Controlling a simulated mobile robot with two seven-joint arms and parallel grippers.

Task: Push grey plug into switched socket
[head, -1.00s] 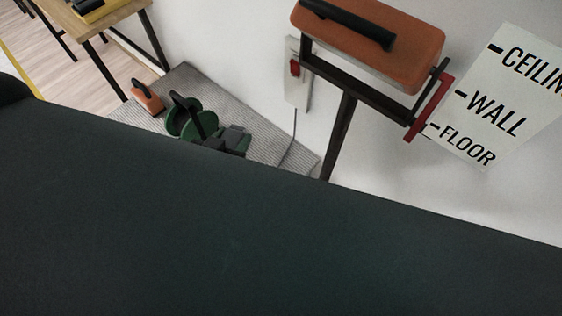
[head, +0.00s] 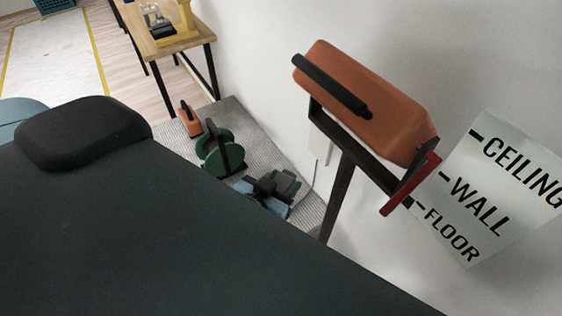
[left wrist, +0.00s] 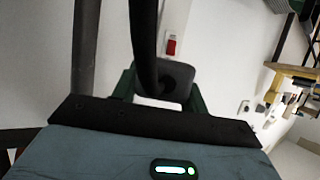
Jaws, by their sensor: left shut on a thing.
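My left gripper (head: 286,184) is low beside the wall, near the foot of the dark post in the head view. In the left wrist view its green fingers (left wrist: 160,88) are shut on the dark grey plug (left wrist: 178,82), from which a thick dark cord curves up. The switched socket (head: 320,146) is a pale plate on the wall, partly hidden by the post and orange box in the head view. Its red switch (left wrist: 171,46) shows just above the plug in the left wrist view. The plug hides the socket's lower part, so contact cannot be told. My right gripper is out of view.
An orange box (head: 365,95) on a dark stand (head: 338,195) overhangs the socket area. A green reel (head: 217,152) and a small orange item (head: 190,121) stand on the grey ribbed mat (head: 240,120). A wooden table (head: 190,38) is behind. A sign (head: 490,190) is at right.

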